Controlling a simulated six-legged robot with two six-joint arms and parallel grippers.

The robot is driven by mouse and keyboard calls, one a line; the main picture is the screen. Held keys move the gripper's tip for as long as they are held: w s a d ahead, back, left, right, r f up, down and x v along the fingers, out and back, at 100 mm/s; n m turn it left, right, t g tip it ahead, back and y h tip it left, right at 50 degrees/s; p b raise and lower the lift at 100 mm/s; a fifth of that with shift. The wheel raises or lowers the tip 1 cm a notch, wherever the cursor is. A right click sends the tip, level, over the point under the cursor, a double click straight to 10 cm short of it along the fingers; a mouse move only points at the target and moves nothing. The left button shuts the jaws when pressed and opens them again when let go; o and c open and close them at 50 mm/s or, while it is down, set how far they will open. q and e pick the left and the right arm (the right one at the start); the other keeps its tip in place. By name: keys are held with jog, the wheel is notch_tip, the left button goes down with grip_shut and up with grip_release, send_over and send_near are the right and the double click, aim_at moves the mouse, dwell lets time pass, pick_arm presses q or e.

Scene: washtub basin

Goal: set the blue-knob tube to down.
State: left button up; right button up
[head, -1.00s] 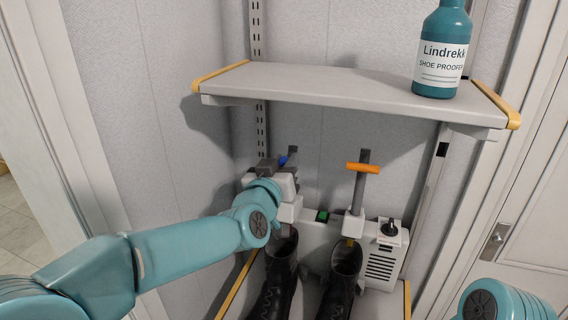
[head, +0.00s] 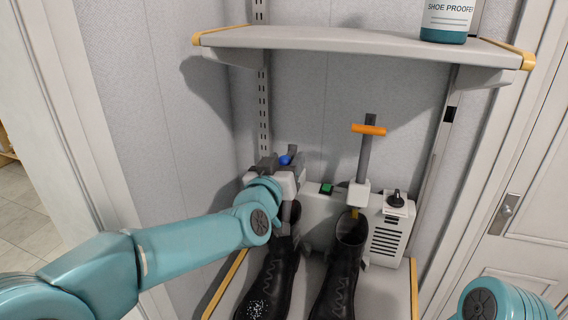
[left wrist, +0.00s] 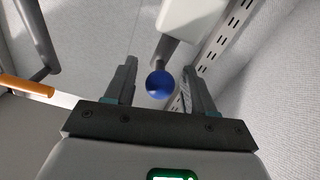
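The blue knob (head: 285,160) sits low above the left boot, largely covered by my left gripper (head: 278,165) in the head view. In the left wrist view the ball-shaped blue knob (left wrist: 160,85) lies between the two spread fingers (left wrist: 160,78), with a visible gap on each side. Only a short piece of the grey tube (left wrist: 165,50) shows between the knob and a white block (left wrist: 195,18). The left gripper is open. My right gripper is out of view; only part of the right arm shows at the lower right.
The orange-handled tube (head: 369,129) stands higher at right, above the right boot (head: 341,280). The left boot (head: 268,280) stands beside it. A white dryer unit (head: 385,235) has a green switch (head: 326,188) and a black dial (head: 396,198). A shelf (head: 350,40) with a bottle (head: 446,20) is above.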

pick_arm(q)
jog(key=b+v, duration=0.3)
jog(key=v, duration=1.3)
